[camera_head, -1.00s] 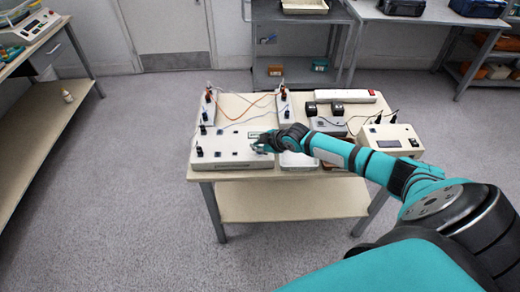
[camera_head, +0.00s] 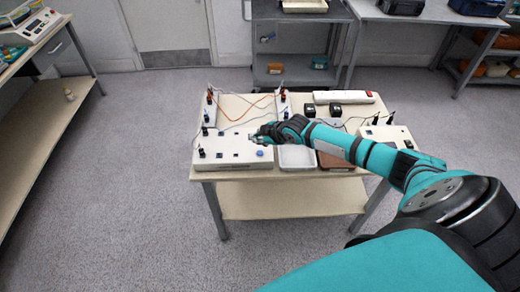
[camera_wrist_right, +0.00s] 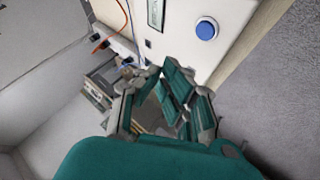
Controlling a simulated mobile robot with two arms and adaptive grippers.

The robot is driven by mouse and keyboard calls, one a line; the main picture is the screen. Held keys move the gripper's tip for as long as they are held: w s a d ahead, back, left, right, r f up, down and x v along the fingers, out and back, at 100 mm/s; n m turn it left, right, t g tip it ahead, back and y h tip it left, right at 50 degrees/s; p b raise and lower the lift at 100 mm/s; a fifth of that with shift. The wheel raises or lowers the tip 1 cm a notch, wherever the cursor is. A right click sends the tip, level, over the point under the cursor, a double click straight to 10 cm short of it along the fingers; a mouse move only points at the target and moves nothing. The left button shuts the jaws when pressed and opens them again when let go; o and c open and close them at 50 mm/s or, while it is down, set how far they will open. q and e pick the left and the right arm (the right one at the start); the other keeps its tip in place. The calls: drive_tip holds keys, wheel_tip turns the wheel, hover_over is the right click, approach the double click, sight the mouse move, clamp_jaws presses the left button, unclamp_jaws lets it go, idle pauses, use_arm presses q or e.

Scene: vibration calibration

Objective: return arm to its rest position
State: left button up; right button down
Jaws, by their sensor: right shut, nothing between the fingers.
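My right arm reaches in from the right in the head view. Its gripper (camera_head: 262,136) is shut and empty, over the right part of the white panel box (camera_head: 235,163) on the table. A round blue button (camera_head: 260,153) on that box shows just in front of the gripper. In the right wrist view the closed fingers (camera_wrist_right: 172,88) sit below the blue button (camera_wrist_right: 206,29) in the picture, apart from it. The box's small display (camera_wrist_right: 155,14) shows there too. My left gripper is not in view.
The table (camera_head: 290,204) also holds a white tray (camera_head: 296,157), a brown tray (camera_head: 335,161), black blocks, a white power strip (camera_head: 345,97) and wired components. A white instrument box (camera_head: 388,134) lies partly behind my arm. Grey floor is open left of the table.

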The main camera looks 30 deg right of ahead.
drive_tip(key=shift+f, duration=0.1)
idle(0.7)
drive_tip(key=s+a+f+m+g+y, duration=0.2)
drive_tip(key=s+a+f+g, duration=0.1)
drive_tip(key=s+a, duration=1.6)
drive_tip(key=s+d+r+m+g+h, duration=0.1)
drive_tip(key=s+r+m+h, duration=0.2)
drive_tip(key=s, duration=0.5)
drive_tip(key=s+d+r+m+g, duration=0.1)
drive_tip(key=s+d+r+m, duration=0.2)
drive_tip(key=s, duration=0.4)
wheel_tip(320, 180, down, 27)
drive_tip(key=s+a+g+b, duration=0.1)
drive_tip(key=s+g+b, duration=0.1)
drive_tip(key=s+d+f+g+b, duration=0.1)
drive_tip(key=s+d+f, duration=0.1)
drive_tip(key=s+f, duration=1.4)
drive_tip(key=shift+s+d+f+m+h, duration=0.3)
drive_tip(key=shift+f, duration=0.65)
